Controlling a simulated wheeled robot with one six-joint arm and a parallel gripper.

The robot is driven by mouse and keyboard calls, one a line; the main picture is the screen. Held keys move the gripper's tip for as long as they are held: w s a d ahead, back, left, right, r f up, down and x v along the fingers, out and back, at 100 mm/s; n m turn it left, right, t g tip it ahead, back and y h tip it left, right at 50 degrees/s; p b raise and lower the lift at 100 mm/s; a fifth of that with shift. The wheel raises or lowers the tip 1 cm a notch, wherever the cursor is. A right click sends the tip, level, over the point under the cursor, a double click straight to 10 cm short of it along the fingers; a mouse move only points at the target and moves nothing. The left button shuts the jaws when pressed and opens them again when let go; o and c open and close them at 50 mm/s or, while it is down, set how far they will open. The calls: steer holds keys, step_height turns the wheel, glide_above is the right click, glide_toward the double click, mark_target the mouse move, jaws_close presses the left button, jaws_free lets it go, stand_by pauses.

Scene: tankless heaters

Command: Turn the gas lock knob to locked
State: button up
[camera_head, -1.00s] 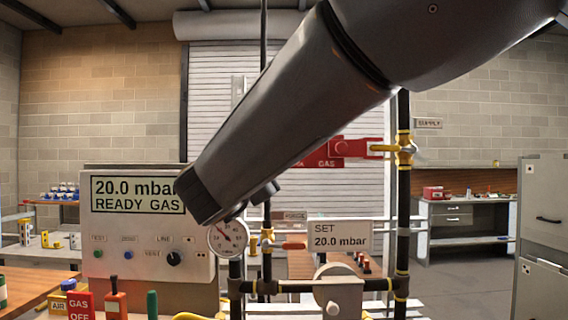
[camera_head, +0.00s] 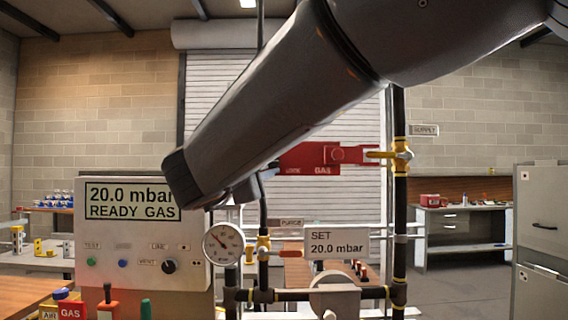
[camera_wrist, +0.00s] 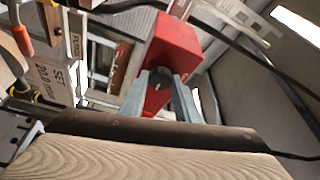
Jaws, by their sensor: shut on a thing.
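The red gas lock box (camera_head: 310,157), lettered GAS, is mounted at a black upright pipe in the head view, partly covered by my arm. It fills the upper middle of the wrist view (camera_wrist: 172,48). A small dark round knob (camera_wrist: 158,79) sits on its face. My gripper (camera_wrist: 159,90) has its two grey fingers on either side of this knob, shut on it. The knob's lettering and exact angle cannot be read.
A control panel (camera_head: 142,235) reading 20.0 mbar READY GAS stands at the left. A pressure gauge (camera_head: 222,244), a SET 20.0 mbar sign (camera_head: 336,241) and black pipes with yellow fittings (camera_head: 401,155) stand near the arm. The floor at the right is clear.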

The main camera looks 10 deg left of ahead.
steer(key=o, duration=1)
steer(key=shift+o, duration=0.2)
steer(key=s+a+b, duration=0.1)
steer(key=s, duration=0.6)
steer(key=shift+s+f+b, duration=0.3)
steer(key=shift+s+f, duration=0.05)
steer(key=shift+f, duration=0.05)
